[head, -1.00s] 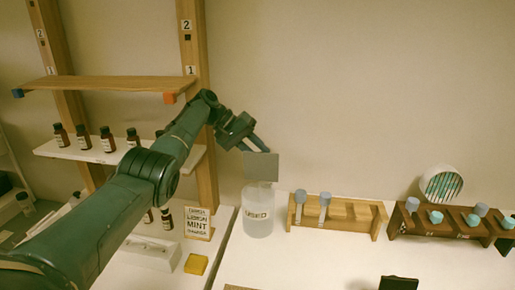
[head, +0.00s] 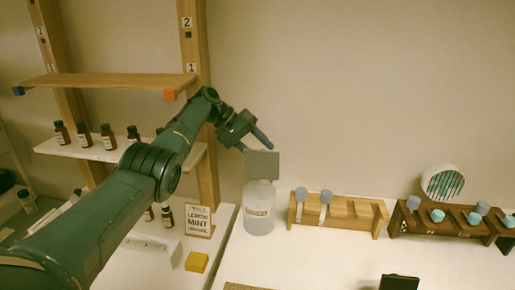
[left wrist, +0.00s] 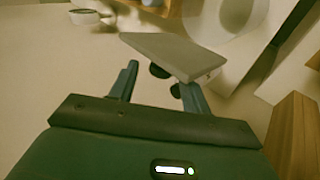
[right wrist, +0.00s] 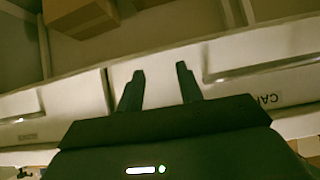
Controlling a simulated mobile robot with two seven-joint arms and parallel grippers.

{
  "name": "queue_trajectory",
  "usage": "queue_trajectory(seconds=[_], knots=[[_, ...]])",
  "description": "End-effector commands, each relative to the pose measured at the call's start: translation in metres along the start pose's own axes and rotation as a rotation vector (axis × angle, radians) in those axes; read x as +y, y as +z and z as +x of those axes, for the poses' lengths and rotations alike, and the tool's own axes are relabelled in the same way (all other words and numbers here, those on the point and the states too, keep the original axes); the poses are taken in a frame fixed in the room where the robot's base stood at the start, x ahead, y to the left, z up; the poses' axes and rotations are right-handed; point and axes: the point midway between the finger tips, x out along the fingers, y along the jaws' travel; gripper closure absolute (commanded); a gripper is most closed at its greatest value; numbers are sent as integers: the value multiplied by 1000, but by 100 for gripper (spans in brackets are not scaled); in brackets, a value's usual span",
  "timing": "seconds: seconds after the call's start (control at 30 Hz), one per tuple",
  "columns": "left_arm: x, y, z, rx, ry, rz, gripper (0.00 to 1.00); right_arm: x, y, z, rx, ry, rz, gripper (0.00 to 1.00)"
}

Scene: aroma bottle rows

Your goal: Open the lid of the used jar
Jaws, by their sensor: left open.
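The used jar (head: 258,222) is a clear jar with a white label, standing on the white counter in the head view. Its flat grey lid (head: 263,165) stands up steeply at the top of the jar. My left gripper (head: 254,142) is open just above the lid's upper edge. In the left wrist view the lid (left wrist: 172,50) lies across and beyond the open fingers (left wrist: 160,85); I cannot tell whether a finger touches it. My right gripper (right wrist: 160,85) is open and empty, and shows only in the right wrist view.
A light wooden rack (head: 345,212) with blue-grey capped tubes stands right of the jar. A dark rack (head: 440,222) and round white fan (head: 443,183) are farther right. A mint sign (head: 199,221) and yellow block (head: 197,262) are left. The counter in front is mostly clear.

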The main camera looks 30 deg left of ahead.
Motion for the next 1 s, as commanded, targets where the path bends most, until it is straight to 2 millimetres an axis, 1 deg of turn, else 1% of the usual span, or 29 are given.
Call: queue_trajectory(seconds=[0.17, 0.3, 0.4, 0.5, 0.73, 0.83, 1.0], knots=[[13, -3, -13, 4, 2, 4, 52, 0, 3, 3, 2, 0, 2, 64], [35, -7, -34, 4, 3, 5, 52, 0, 2, 5, 11, 1, 5, 64], [52, -10, -51, 4, 3, 2, 52, 0, -4, 2, 18, 1, 7, 64], [60, -11, -61, 3, 3, -2, 52, 0, -7, -1, 19, 1, 7, 64], [70, -12, -70, 1, 1, 1, 52, 0, -2, -1, 3, 1, 4, 64], [70, -12, -70, 0, 1, 0, 52, 0, 3, 0, -7, 1, 3, 64], [70, -12, -70, 0, 0, 1, 52, 0, 4, 0, -8, 1, 3, 64]])
